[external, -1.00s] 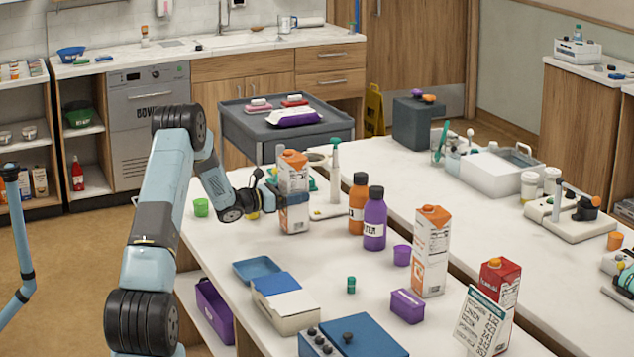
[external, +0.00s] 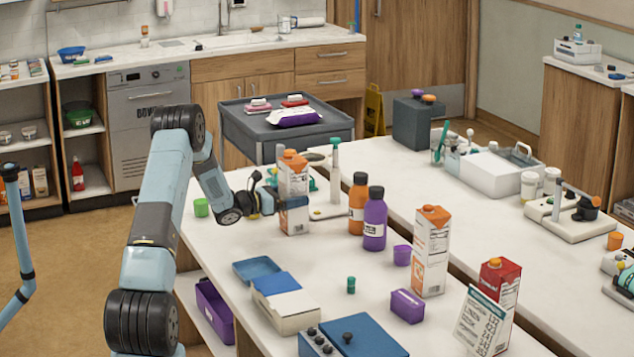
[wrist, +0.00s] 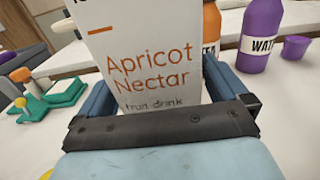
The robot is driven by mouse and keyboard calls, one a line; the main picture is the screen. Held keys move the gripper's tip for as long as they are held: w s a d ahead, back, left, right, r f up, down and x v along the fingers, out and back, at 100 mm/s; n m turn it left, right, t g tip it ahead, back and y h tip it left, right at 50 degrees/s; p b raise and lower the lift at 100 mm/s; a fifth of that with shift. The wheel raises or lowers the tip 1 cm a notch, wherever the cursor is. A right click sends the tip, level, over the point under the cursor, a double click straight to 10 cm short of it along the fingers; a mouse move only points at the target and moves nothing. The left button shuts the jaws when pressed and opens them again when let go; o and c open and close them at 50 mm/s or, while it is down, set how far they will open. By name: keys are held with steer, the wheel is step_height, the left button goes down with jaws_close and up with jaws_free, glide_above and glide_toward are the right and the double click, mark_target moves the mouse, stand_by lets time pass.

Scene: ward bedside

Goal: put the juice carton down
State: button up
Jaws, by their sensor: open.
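The juice carton (external: 293,181), white with an orange cap and "Apricot Nectar" lettering, stands upright on the near white table, its base appearing to rest on the top. In the wrist view its printed face (wrist: 150,70) fills the middle, and its top is cut off. My gripper (external: 284,203) is open, with one finger on each side of the carton's lower half. In the wrist view the blue fingers of my gripper (wrist: 158,92) flank the carton; whether either still touches it I cannot tell. The palm hides the carton's base there.
An orange bottle (external: 357,205) and a purple bottle (external: 375,220) stand to the right. A white stand (external: 332,208) is close behind the carton. Another orange-capped carton (external: 431,255) and a blue-lidded box (external: 282,300) are nearer. Bare table lies in front of the carton.

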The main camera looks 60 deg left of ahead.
steer(key=s, duration=1.1)
steer(key=shift+s, duration=0.25)
steer(key=shift+r, duration=0.1)
stand_by(1.3)
